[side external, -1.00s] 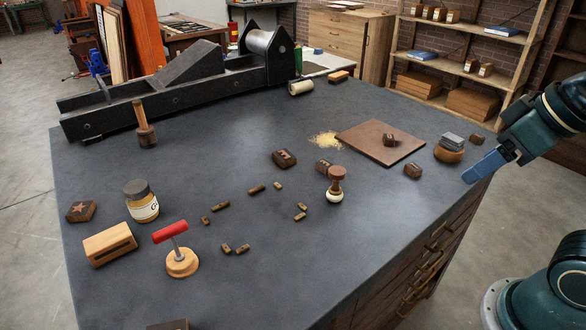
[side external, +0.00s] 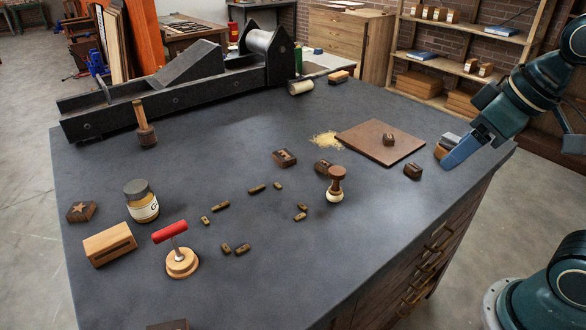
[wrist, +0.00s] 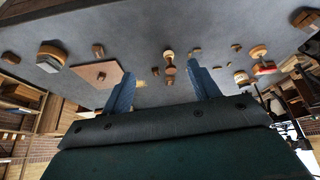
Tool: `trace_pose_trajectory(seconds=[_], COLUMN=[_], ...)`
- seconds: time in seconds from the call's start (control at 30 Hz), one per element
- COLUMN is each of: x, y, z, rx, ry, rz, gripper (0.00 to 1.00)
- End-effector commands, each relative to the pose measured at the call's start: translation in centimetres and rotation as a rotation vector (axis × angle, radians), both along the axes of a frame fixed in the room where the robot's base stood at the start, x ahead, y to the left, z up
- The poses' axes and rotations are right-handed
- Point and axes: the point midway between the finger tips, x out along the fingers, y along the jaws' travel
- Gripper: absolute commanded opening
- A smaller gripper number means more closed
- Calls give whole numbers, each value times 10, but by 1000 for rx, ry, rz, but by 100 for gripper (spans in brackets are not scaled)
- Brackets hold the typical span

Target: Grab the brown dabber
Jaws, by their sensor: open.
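A brown dabber (side external: 336,186) with a round brown handle and a cream rounded bottom stands upright on the dark worktop, right of centre. In the wrist view the dabber (wrist: 169,66) shows beyond and between the finger tips, upside down in the picture. My gripper (side external: 450,160) has blue fingers and is over the right edge of the worktop, well to the right of the dabber. In the wrist view my gripper (wrist: 163,72) is open with nothing between its fingers. Another handled tool (side external: 146,128), with a wooden handle and dark brown bottom, stands at the far left.
A brown board (side external: 365,150) with a small block on it lies between dabber and shelves. A wooden bowl (side external: 440,152) is partly hidden by my gripper. Small type blocks (side external: 257,189) lie left of the dabber. A red-handled stamp (side external: 181,262) and a jar (side external: 141,208) stand further left.

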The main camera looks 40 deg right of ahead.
Motion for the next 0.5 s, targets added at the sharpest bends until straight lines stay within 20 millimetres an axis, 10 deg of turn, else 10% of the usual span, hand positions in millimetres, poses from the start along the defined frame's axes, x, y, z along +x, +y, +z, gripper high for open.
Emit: trace_pose_trajectory(seconds=[0.5], x=[110], y=[6], z=[-14], rx=[-21], ry=[60], rz=[267], gripper=[61])
